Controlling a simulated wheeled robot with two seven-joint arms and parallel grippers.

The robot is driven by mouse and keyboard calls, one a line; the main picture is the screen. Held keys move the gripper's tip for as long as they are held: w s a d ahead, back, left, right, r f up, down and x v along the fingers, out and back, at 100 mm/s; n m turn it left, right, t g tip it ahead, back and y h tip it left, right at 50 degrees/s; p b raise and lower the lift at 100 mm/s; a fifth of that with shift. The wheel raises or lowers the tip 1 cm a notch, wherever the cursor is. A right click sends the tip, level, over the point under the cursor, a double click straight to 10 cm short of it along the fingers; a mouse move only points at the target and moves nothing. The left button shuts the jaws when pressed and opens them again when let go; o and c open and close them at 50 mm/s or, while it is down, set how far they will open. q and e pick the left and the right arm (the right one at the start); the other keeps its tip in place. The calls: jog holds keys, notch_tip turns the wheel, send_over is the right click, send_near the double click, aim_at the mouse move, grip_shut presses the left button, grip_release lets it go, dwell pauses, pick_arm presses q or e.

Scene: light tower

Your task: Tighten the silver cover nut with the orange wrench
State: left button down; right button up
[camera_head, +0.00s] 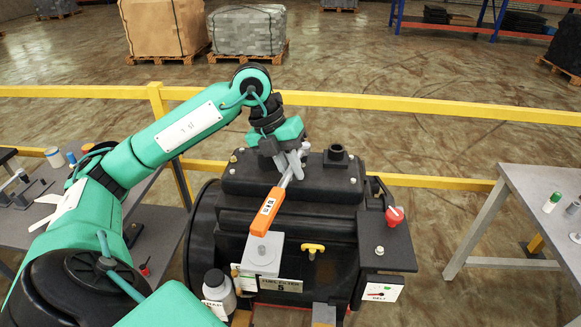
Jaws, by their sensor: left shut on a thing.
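The orange wrench (268,212) slants from upper right to lower left over the black machine (330,215). Its orange handle hangs toward the front, and its grey shank runs up into my left gripper (285,160). My left gripper is shut on the wrench at this upper end, above the machine's top cover. The wrench's head is largely hidden by the fingers, so I cannot tell whether it sits on a nut. A small silver nut (305,147) seems to show just right of the fingers. My right gripper is not in view.
A grey filter block (262,256) stands below the handle, beside a white bottle (217,292). A red knob (394,216) and yellow handle (313,248) are on the machine. Yellow rails (420,108) run behind. Grey tables stand left and right (540,185).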

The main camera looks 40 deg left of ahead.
pick_arm(q)
jog(key=shift+f+b, duration=0.45)
jog(key=shift+f, duration=0.2)
jog(key=c, duration=2)
grip_release()
grip_shut()
jog(key=shift+a+m, duration=0.35)
jog(key=shift+m, duration=0.05)
jog(key=shift+s+a+m, duration=0.1)
jog(key=shift+a+m, duration=0.05)
jog(key=shift+m, duration=0.15)
jog(key=shift+g, duration=0.3)
